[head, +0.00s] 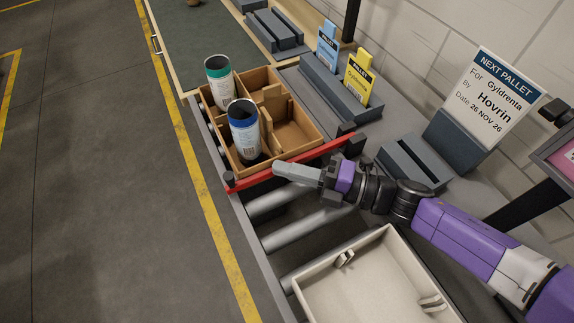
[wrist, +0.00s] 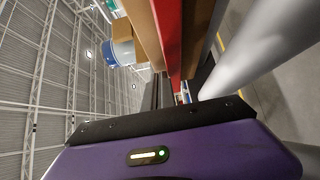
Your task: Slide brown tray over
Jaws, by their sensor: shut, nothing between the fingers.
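The brown tray (head: 292,132) with compartments sits on the roller conveyor in the head view. A can with a green rim (head: 219,80) stands in its far left part, and a can with a blue rim (head: 244,130) in its near left part. A red bar (head: 295,162) runs along the tray's near side. My gripper (head: 284,170) is shut and empty, beside the bar on its near side; I cannot tell if they touch. The wrist view shows the tray wall (wrist: 143,30), the red bar (wrist: 168,35) and the blue-rimmed can (wrist: 122,52).
A cream tray (head: 330,290) lies on the near rollers (head: 308,225). Beyond the brown tray is a dark green surface (head: 205,35). A grey holder (head: 330,88) with blue and yellow pallet cards stands to the right. A "Next pallet" sign (head: 490,95) stands farther right.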

